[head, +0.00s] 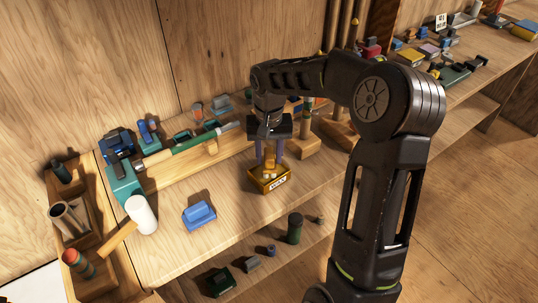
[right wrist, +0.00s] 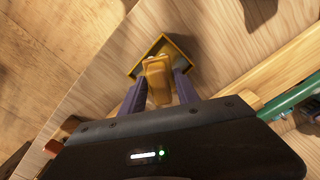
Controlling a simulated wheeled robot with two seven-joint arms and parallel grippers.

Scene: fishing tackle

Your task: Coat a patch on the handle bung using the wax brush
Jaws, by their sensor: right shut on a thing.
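My right gripper (head: 270,158) points down with its purple fingers shut on a yellow-orange piece (right wrist: 157,78), which looks like the wax brush. The piece sits over a small open yellow box (head: 270,184) with a white label and pale lumps inside. The box also shows in the right wrist view (right wrist: 181,47). I cannot tell whether the brush tip touches the lumps. A rod with a green grip (head: 200,137) and a light wooden end lies along a wooden stand behind and left of the gripper. I cannot single out the handle bung for certain. My left gripper is not in view.
A blue block (head: 199,215) lies on the bench left of the box. A white-headed mallet (head: 141,214) and a teal vise-like block (head: 124,182) stand further left. A wooden rack (head: 97,275) holds tubes at the far left. Bare bench lies between the blue block and the box.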

